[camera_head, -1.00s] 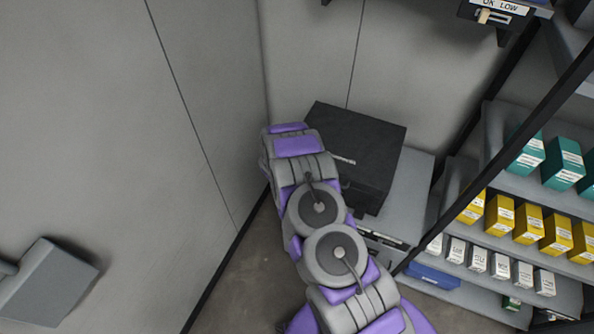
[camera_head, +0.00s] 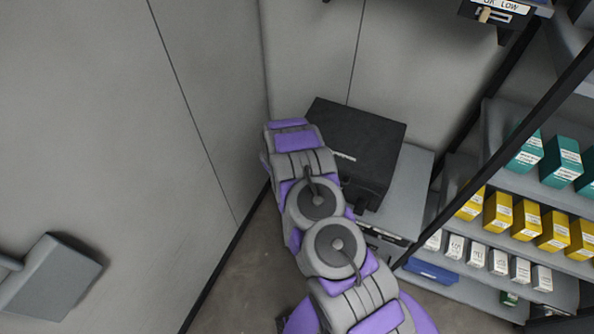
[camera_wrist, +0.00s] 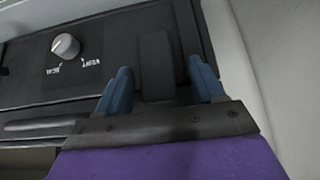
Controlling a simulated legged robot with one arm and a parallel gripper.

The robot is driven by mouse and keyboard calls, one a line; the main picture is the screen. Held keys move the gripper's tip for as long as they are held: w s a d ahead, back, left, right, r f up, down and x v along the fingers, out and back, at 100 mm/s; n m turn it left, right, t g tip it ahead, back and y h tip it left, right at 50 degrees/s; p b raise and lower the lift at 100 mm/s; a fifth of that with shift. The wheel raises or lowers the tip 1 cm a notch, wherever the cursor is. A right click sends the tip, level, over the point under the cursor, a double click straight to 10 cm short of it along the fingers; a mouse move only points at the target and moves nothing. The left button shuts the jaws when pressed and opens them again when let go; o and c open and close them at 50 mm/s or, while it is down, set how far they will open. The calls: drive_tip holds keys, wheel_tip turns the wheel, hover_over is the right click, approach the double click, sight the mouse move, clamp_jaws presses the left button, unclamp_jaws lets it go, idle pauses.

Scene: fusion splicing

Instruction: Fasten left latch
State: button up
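In the wrist view, my gripper (camera_wrist: 160,88) is open, with one blue finger on each side of a dark upright latch (camera_wrist: 155,60) on a black case (camera_wrist: 115,40). I see gaps between the latch and the fingers, and the latch's lower end is close to the gripper's body. In the head view, the black case (camera_head: 362,140) stands on a grey surface in the corner. My arm reaches to its left side, and my gripper is hidden there. A second dark latch (camera_head: 361,203) shows at the case's front lower edge.
A round knob (camera_wrist: 66,46) with printed labels is left of the latch. A pale wall (camera_wrist: 235,60) is close on the right. In the head view, shelves with yellow boxes (camera_head: 527,220) and teal boxes (camera_head: 562,160) stand to the right. A grey cabinet top (camera_head: 415,170) supports the case.

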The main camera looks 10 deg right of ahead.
drive_tip(key=v, duration=1.7)
drive_tip(key=shift+b, duration=0.4)
drive_tip(key=shift+s+r, duration=0.1)
